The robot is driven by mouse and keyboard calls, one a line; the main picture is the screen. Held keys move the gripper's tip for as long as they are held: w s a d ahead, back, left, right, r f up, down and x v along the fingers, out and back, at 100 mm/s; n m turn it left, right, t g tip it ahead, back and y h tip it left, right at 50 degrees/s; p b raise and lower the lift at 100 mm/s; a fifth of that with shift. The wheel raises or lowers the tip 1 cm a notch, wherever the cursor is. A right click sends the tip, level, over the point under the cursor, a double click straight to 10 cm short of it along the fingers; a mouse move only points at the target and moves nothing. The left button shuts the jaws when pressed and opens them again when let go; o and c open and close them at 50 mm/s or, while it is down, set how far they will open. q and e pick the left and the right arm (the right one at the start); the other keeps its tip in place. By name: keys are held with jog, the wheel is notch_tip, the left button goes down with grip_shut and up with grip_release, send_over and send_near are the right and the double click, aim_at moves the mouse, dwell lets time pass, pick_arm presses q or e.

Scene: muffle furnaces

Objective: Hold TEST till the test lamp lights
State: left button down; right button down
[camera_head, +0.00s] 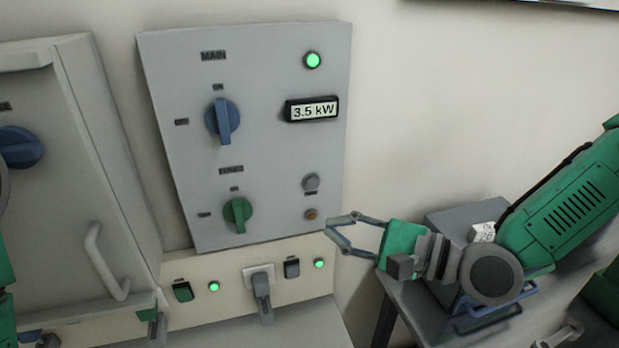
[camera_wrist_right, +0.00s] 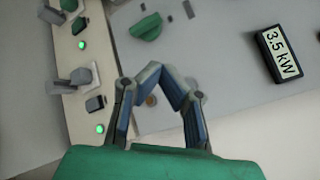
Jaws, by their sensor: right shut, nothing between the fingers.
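The grey wall panel (camera_head: 265,180) carries a round grey button (camera_head: 311,182) at its lower right, with a small label too small to read. Below it is a small orange-brown lamp (camera_head: 311,214), which looks unlit. My right gripper (camera_head: 329,228) is just right of and below this lamp, apart from the button. In the right wrist view its fingers (camera_wrist_right: 155,70) meet at the tips with nothing between them. The lamp (camera_wrist_right: 151,100) shows through the gap behind the fingers; the grey button is not clear there. My left gripper is out of view.
The panel has a lit green lamp (camera_head: 313,60), a 3.5 kW display (camera_head: 312,110), a blue MAIN knob (camera_head: 222,120) and a green knob (camera_head: 238,214). Below is a strip with a plug (camera_head: 262,290) and switches. A grey box (camera_head: 465,215) stands behind my right wrist.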

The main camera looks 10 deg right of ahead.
aim_at(312, 183)
jog(key=shift+w, duration=0.1)
jog(key=shift+w+a+b, duration=0.1)
jog(key=shift+w+b, duration=0.6)
jog(key=shift+w, duration=3.6)
jog(key=shift+w, duration=0.1)
jog(key=shift+w+a, duration=0.1)
jog(key=shift+w, duration=0.2)
jog(key=shift+w, duration=0.4)
jog(key=shift+s, duration=0.85)
jog(key=shift+s, duration=0.1)
